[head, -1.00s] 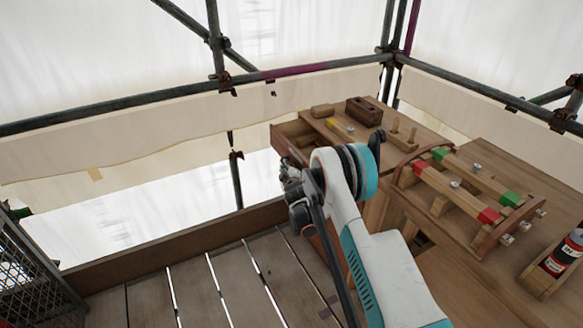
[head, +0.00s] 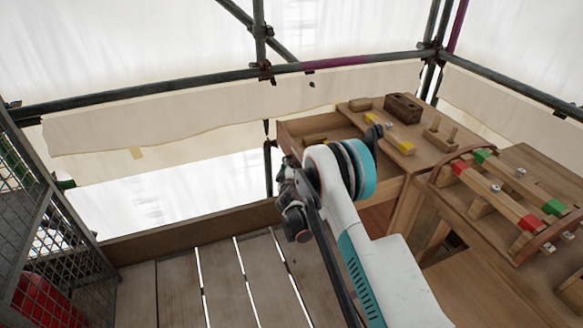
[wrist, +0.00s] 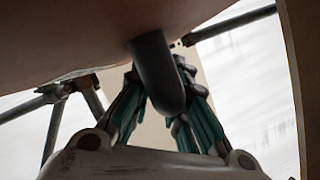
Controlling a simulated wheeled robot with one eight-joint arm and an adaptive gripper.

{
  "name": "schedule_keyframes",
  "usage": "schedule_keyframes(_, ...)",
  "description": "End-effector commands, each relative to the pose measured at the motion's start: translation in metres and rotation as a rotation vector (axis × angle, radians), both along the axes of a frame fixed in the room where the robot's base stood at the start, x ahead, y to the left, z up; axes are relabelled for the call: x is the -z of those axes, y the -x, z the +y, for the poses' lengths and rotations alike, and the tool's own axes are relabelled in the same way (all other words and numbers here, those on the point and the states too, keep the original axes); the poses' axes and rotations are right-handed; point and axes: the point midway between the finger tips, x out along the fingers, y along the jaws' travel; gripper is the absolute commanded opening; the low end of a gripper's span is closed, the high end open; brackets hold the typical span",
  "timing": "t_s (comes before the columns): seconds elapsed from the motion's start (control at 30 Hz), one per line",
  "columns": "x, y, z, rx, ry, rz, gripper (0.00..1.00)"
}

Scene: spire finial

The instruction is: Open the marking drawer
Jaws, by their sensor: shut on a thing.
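The marking drawer (head: 291,128) juts from the left end of the wooden workbench in the head view, standing open. A wooden piece (head: 314,138) shows inside it. In the wrist view the brown drawer front (wrist: 70,35) fills the top, with a dark grey, rounded handle (wrist: 158,75) sticking out from it. My gripper (wrist: 160,88) has its teal-and-black fingers on both sides of the handle, shut on it. In the head view my arm hides the fingertips, the handle and much of the drawer front.
On the bench top (head: 410,135) lie a dark brown block (head: 403,107), a yellow-marked bar (head: 398,141) and a pegged wooden piece (head: 440,134). A wooden frame with red and green blocks (head: 500,190) stands at right. A mesh cage (head: 45,225) is at left. Plank floor lies clear between.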

Motion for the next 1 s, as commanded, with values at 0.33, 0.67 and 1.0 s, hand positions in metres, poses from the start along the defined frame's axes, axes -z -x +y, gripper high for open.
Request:
schedule_keyframes(0.33,0.000,0.000,0.000,0.000,0.000,0.000,0.33)
schedule_keyframes(0.67,0.000,0.000,0.000,0.000,0.000,0.000,0.35)
schedule_keyframes(1.0,-0.009,0.040,0.001,-0.001,0.001,0.001,0.35)
